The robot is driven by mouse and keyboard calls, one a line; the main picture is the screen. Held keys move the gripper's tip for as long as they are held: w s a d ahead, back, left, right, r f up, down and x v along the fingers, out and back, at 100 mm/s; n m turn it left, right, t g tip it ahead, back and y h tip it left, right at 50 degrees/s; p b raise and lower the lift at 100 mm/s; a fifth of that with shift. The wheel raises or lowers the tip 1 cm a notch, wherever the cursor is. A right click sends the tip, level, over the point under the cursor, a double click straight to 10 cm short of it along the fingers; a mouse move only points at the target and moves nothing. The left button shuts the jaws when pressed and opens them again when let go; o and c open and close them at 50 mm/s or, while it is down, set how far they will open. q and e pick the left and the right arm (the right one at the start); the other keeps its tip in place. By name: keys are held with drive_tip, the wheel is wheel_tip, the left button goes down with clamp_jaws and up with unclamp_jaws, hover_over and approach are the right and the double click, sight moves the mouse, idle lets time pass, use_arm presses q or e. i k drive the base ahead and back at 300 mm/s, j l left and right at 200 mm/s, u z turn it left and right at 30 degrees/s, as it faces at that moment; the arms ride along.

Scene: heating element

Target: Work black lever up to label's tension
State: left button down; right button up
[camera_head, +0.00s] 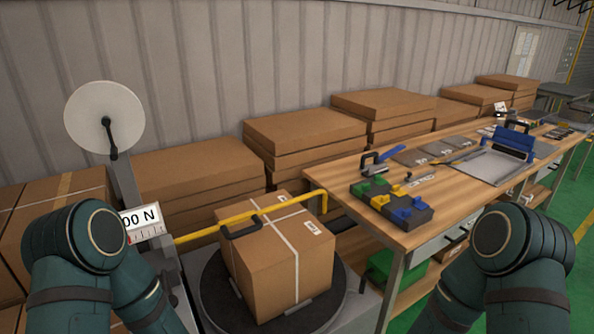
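A cardboard box (275,262) with white straps sits on a dark round turntable (213,293). A small white label (313,227) is on its top; its print is too small to read. A yellow bar (205,232) passes over the box and carries a black handle (243,230). A white gauge (143,222) reading "00 N", partly hidden by my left arm, stands left of the bar. A black lever (109,138) sits at the centre of a white disc (88,108) on a grey post. I cannot tell which black part is the task's lever. Neither gripper is in view; only my arm links show.
Stacked cardboard (300,130) lines the wall. Green floor (580,240) is clear at far right.

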sight(173, 299)
drive_tip(key=j+u, duration=0.1)
drive_tip(key=u, duration=1)
drive_tip(key=k+j, duration=0.05)
